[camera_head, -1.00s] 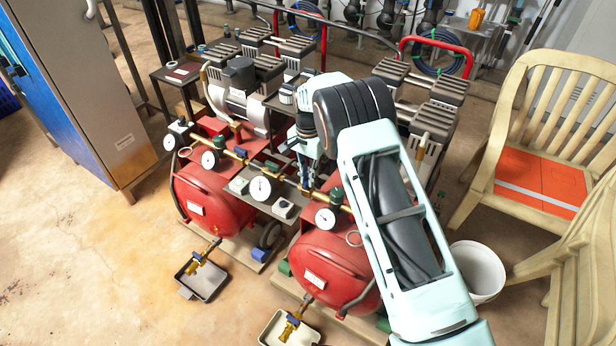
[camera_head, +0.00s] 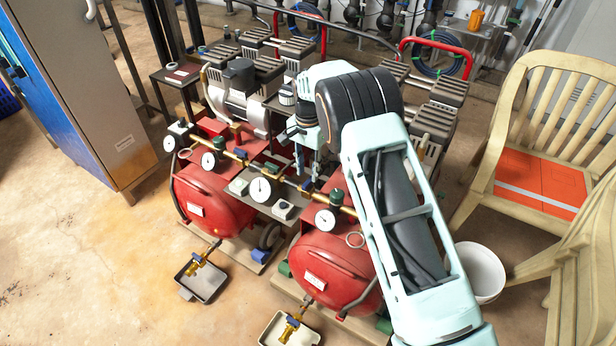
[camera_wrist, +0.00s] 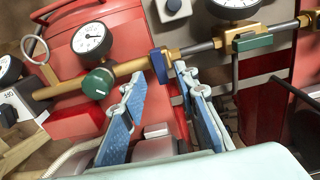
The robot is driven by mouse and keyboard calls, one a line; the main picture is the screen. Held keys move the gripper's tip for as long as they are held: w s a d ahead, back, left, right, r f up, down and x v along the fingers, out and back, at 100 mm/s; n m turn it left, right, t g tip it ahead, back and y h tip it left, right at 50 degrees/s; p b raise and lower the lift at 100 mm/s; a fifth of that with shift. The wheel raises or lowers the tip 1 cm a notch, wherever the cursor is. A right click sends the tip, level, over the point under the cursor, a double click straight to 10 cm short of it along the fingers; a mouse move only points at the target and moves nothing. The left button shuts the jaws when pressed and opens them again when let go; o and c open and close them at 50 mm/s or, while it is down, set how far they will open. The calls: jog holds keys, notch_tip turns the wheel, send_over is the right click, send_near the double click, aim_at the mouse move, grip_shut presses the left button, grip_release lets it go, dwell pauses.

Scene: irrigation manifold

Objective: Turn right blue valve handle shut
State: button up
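The right blue valve handle (camera_wrist: 160,66) sits on the brass pipe in the wrist view, standing across the pipe's line. In the head view it is a small blue spot (camera_head: 306,185) just below my gripper (camera_head: 307,163). In the wrist view my gripper (camera_wrist: 158,76) is open, with blue-padded fingers either side of the handle's near end. The right fingertip looks close to the handle; I cannot tell whether it touches. The left fingertip is apart from it. Another blue valve handle (camera_head: 240,153) is farther left on the pipe in the head view.
A pressure gauge (camera_wrist: 92,38) and green knob (camera_wrist: 98,82) are close left of the fingers in the wrist view. A green-handled fitting (camera_wrist: 252,42) is to the right. Red tanks (camera_head: 335,262) lie below the pipe. A white bucket (camera_head: 478,270) and chair (camera_head: 540,165) stand at right.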

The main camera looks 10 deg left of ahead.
aim_at(308, 181)
notch_tip(308, 181, up, 8)
jog(key=shift+r, duration=0.25)
dwell(0.4)
